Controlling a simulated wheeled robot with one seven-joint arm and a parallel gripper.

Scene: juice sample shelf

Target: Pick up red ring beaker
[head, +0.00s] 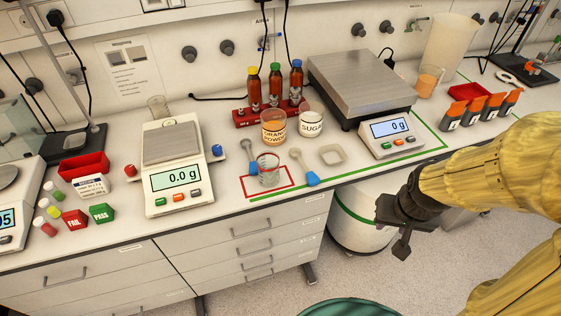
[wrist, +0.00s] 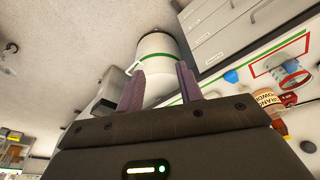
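A small clear glass beaker (head: 268,169) stands upright inside a red square outline at the front of the bench in the head view. In the wrist view its red ring (wrist: 295,81) shows near the right edge, beside the red outline. My gripper (head: 401,244) is off the bench's front edge, to the right of and lower than the beaker, and well apart from it. In the wrist view my gripper (wrist: 161,75) has its two fingers spread with nothing between them.
A spoon with a blue handle (head: 311,178) lies right of the beaker, and another spoon (head: 246,153) left. Orange powder (head: 275,127) and sugar (head: 311,122) jars stand behind. Scales (head: 174,165) and (head: 365,85) flank this area. A white bin (head: 358,222) stands below the bench.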

